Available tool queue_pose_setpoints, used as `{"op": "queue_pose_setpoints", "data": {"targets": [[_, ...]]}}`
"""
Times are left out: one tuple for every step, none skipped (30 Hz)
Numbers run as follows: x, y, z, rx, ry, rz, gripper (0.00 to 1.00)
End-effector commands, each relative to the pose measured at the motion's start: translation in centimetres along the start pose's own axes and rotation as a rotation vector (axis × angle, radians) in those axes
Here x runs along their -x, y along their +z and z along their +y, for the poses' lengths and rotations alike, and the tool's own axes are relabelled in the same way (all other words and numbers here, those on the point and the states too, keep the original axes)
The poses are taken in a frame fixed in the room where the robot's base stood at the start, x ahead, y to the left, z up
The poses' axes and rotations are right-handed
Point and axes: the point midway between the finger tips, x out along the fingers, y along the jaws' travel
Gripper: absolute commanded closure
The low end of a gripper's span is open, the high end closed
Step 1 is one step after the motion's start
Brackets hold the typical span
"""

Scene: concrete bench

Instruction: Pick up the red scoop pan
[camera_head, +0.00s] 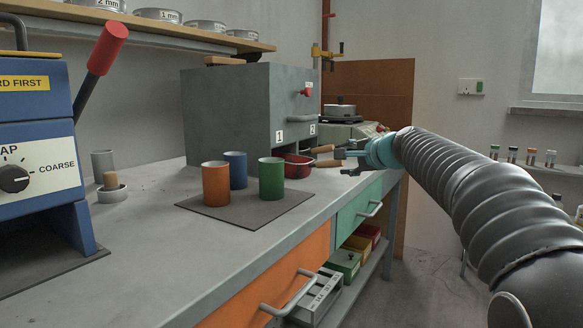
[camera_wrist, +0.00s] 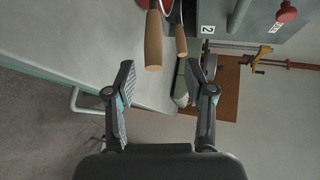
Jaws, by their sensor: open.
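The red scoop pan (camera_head: 292,168) is on the grey bench at the front foot of the grey cabinet. Two wooden handles point from there toward my gripper; which one belongs to the pan is hard to tell. In the wrist view the nearer handle (camera_wrist: 154,42) has its end close to the space between my fingertips, and a slimmer handle (camera_wrist: 181,40) lies to its right. Only bits of red show at the top edge there. My gripper (camera_head: 344,162) is open and empty, just right of the handles. Its fingers show in the wrist view (camera_wrist: 160,72).
The grey cabinet (camera_head: 235,110) stands directly behind the pan. Orange (camera_head: 216,185), blue (camera_head: 236,168) and green (camera_head: 271,178) cups stand on a dark mat to the left. A small pot (camera_head: 340,110) sits on an appliance behind. Open floor lies beyond the bench's front edge.

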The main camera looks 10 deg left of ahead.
Motion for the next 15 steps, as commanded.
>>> {"op": "queue_pose_setpoints", "data": {"targets": [[-0.2, 0.0, 0.0, 0.001, -0.001, 0.0, 0.46], [-0.3, 0.0, 0.0, 0.001, 0.0, 0.0, 0.46], [-0.6, 0.1, 0.1, 0.0, 0.0, -0.001, 0.46], [-0.9, 0.1, 0.2, 0.0, 0.001, -0.001, 0.46], [-1.3, 0.1, 0.4, 0.0, 0.002, -0.002, 0.46], [-1.8, 0.1, 0.5, 0.0, 0.002, -0.003, 0.46], [-2.2, 0.1, 0.6, 0.0, 0.002, -0.003, 0.46], [-2.7, 0.1, 0.7, 0.0, 0.002, -0.003, 0.46], [-3.3, 0.1, 0.9, 0.0, 0.002, -0.002, 0.46], [-3.7, 0.1, 0.9, 0.001, 0.001, -0.002, 0.46], [-4.0, 0.1, 0.8, 0.001, 0.001, -0.001, 0.46], [-4.4, 0.1, 0.7, 0.001, 0.001, -0.001, 0.46], [-4.7, 0.1, 0.7, 0.001, 0.001, -0.001, 0.46], [-4.9, 0.1, 0.7, 0.001, 0.001, -0.001, 0.46], [-5.2, 0.1, 0.7, 0.001, 0.001, -0.001, 0.46]]}}
